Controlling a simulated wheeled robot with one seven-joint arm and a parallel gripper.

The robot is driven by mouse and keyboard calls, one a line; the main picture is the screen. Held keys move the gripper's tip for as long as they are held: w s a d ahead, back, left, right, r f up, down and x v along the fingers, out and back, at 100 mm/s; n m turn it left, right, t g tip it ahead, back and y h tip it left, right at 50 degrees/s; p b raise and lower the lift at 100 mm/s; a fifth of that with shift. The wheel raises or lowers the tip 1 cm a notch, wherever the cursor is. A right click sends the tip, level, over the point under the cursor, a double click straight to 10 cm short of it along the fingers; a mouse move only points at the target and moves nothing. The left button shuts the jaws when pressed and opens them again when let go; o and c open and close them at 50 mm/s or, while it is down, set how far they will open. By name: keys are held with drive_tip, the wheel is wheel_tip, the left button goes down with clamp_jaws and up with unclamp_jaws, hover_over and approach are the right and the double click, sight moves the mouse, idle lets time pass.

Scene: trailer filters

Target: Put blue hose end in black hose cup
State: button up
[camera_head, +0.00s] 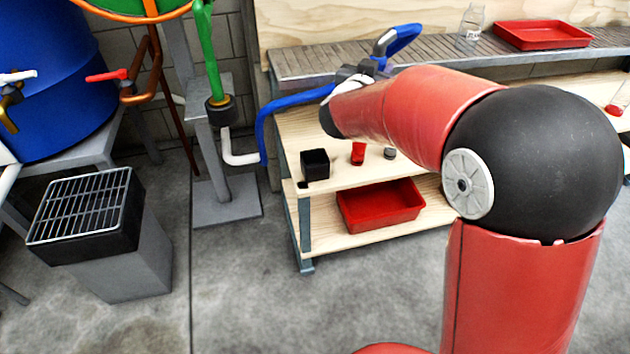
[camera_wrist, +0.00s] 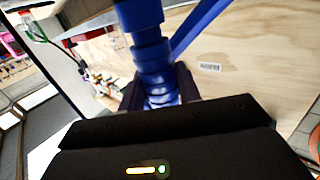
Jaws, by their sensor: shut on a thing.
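The blue hose (camera_head: 290,98) rises from a white pipe elbow, bends over and runs right to my gripper (camera_head: 362,72). Beyond my gripper the hose end part (camera_head: 405,36) curves up to the right. In the wrist view my gripper (camera_wrist: 160,90) is shut around the ribbed blue hose (camera_wrist: 150,55), a finger on each side. The black hose cup (camera_head: 315,164) stands upright at the left front of the wooden table, below and left of my gripper and apart from it. My arm partly hides the gripper in the head view.
A small red cup (camera_head: 357,153) and a small grey item (camera_head: 390,153) stand right of the black cup. A red tray (camera_head: 382,206) is on the lower shelf. A slatted conveyor (camera_head: 330,62) with another red tray (camera_head: 542,35) lies behind. A grated stand (camera_head: 88,205) is at left.

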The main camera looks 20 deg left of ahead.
drive_tip(key=s+a+r+n+y+b, duration=0.1)
drive_tip(key=s+a+r+y+b, duration=0.15)
drive_tip(key=s+a, duration=0.7)
drive_tip(key=shift+h, duration=0.35)
drive_tip(key=shift+w+a+f+b, duration=0.3)
drive_tip(key=shift+f+b, duration=0.65)
drive_tip(key=shift+f, duration=2.3)
drive_tip(key=shift+w+a+f+b, duration=0.3)
drive_tip(key=shift+f+b, duration=0.65)
drive_tip(key=shift+f, duration=2.25)
drive_tip(key=shift+w+a+f+b, duration=0.3)
drive_tip(key=shift+f+b, duration=0.65)
drive_tip(key=shift+f, duration=2.3)
drive_tip(key=shift+f, duration=0.15)
drive_tip(key=o, duration=1)
drive_tip(key=shift+o, duration=0.2)
